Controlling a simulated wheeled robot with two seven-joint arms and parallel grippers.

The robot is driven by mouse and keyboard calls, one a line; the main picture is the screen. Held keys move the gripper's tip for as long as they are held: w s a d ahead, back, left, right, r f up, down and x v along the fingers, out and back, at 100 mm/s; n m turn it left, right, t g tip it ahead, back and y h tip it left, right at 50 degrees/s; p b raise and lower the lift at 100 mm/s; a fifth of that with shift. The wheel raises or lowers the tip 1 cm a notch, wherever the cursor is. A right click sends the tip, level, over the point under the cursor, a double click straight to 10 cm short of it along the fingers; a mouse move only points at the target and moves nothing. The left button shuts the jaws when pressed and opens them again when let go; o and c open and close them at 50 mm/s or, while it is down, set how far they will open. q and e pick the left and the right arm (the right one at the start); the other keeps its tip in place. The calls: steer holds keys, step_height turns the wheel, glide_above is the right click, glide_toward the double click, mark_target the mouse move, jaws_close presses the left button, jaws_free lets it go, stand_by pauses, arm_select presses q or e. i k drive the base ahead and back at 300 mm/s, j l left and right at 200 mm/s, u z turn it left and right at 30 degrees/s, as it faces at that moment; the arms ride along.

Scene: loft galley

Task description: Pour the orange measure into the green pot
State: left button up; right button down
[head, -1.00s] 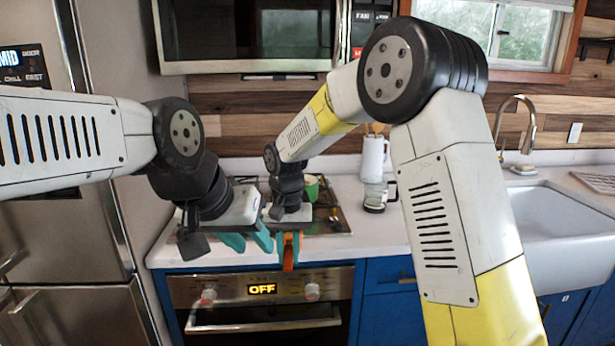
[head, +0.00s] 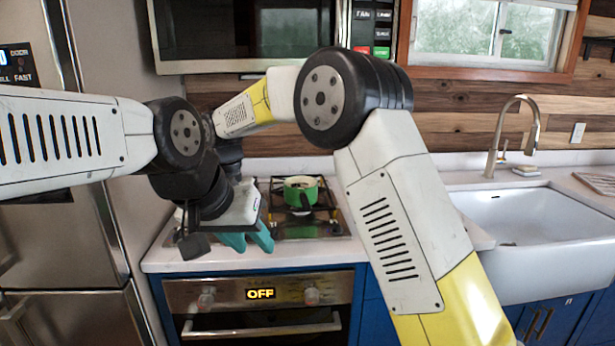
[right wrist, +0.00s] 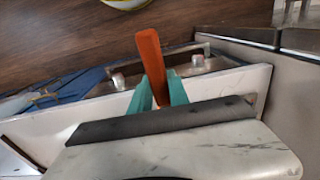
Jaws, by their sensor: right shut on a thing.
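The green pot (head: 301,188) stands on the stove in the head view, its dark handle toward me. The orange measure (right wrist: 150,57) shows in the right wrist view as a long orange piece between the teal fingers of my right gripper (right wrist: 157,92), which is shut on it. I cannot see its bowl or contents clearly.
The stove (head: 325,222) is set in the white counter, with the oven (head: 262,305) below. The microwave (head: 250,35) hangs above. A white sink (head: 530,230) is at the right. My right arm crosses in front of the counter between stove and sink.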

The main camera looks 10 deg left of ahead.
mark_target(299, 191)
steer(key=i, duration=0.95)
